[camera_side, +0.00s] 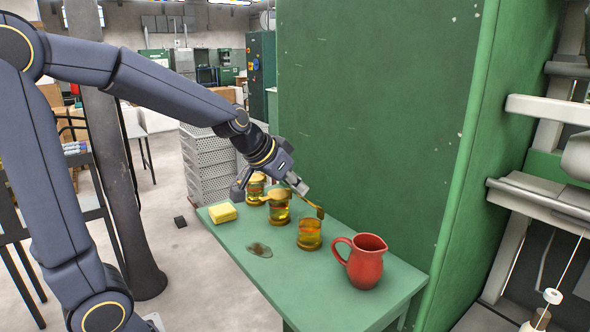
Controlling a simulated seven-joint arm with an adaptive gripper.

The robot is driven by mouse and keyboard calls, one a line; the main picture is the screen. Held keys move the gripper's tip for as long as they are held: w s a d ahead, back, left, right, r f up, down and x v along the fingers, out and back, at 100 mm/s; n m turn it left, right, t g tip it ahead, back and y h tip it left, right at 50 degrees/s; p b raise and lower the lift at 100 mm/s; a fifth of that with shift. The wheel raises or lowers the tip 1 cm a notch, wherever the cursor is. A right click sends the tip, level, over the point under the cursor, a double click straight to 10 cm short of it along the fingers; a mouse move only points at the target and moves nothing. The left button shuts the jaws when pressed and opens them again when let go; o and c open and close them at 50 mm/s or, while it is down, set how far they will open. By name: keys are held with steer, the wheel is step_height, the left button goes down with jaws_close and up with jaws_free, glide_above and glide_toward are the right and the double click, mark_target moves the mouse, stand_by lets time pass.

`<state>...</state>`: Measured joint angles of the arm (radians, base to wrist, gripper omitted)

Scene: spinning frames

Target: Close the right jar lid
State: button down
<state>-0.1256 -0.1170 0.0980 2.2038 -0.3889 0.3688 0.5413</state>
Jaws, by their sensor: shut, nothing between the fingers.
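The right jar (310,232) is glass with amber contents and stands on the green table, nearest the red pitcher. A thin brown piece, seemingly its tilted lid (313,207), slants above its rim; its exact contact with the jar is unclear. The middle jar (279,212) and the left jar (255,192) stand behind it to the left, with tan lids at their tops. My gripper (300,187) is shut and empty, above the middle and right jars and close to the slanting piece. I cannot tell whether it touches that piece.
A red pitcher (366,264) stands right of the jars. A yellow block (222,213) lies at the table's left end. A dark flat patch (259,250) lies in front of the jars. A green wall (380,120) rises behind the table (300,290). The table's front is mostly clear.

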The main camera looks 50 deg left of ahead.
steer(key=shift+s+f, duration=0.7)
steer(key=shift+f, duration=0.65)
steer(key=shift+s+f, duration=0.65)
steer(key=shift+f, duration=0.75)
steer(key=shift+s+f, duration=0.7)
steer(key=shift+f, duration=0.65)
